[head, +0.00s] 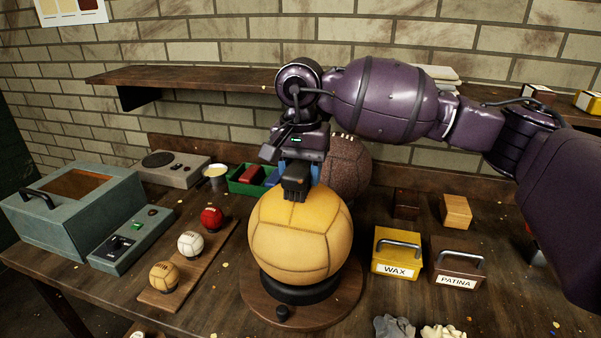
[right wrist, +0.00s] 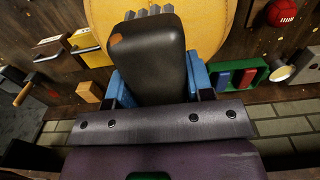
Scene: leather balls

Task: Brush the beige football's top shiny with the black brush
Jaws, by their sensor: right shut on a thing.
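The beige football (head: 300,240) sits in a black ring on a round wooden base (head: 262,308). Its upper part looks deeper yellow than its paler lower panels. It fills the top of the right wrist view (right wrist: 215,25). My right gripper (head: 297,168) is above the ball, its blue fingers shut on the black brush (head: 295,188). In the right wrist view the brush (right wrist: 148,60) shows a dark block with grey bristle tufts towards the ball. The brush is at the ball's top and appears to touch it; exact contact is hidden. My left gripper is not in view.
A dark brown ball (head: 346,165) stands close behind. Right are the yellow WAX box (head: 397,252) and brown PATINA box (head: 457,263). Left, a wooden board (head: 190,270) holds three small balls. Behind are a green tray (head: 248,180) and white cup (head: 216,176). Gloves (head: 394,327) lie in front.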

